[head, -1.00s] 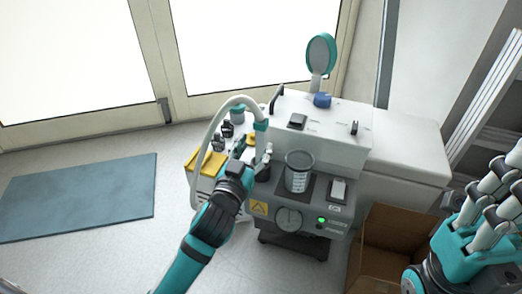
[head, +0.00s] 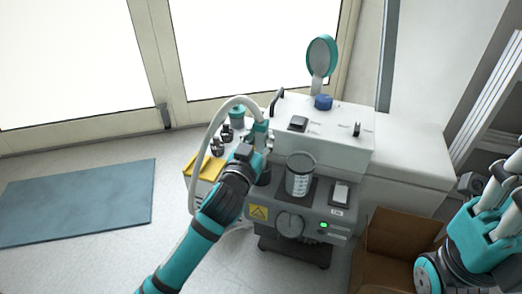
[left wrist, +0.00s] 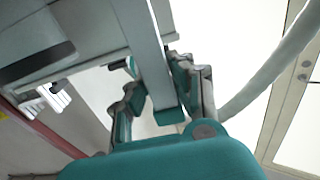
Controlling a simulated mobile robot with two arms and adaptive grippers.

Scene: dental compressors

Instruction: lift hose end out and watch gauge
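A white hose (head: 207,150) arches up from the left side of the dental compressor and ends in a teal hose end (head: 261,128) near its top left corner. My left gripper (head: 262,142) is at this hose end. In the left wrist view my left gripper (left wrist: 160,85) has its fingers apart around a grey bar with a teal tip (left wrist: 168,115), with a gap beside it; I cannot tell whether they touch. The hose (left wrist: 270,70) passes at the right. The round gauge (head: 290,224) is on the front panel; its reading is too small. My right gripper (head: 492,205) looks open and empty, partly cut off.
The compressor's white housing (head: 325,135) carries a blue knob and a round teal mirror-like disc. A clear cup (head: 300,175) and a green light sit on its front. An open cardboard box (head: 400,235) stands at the right. A blue mat (head: 75,200) lies on clear floor at left.

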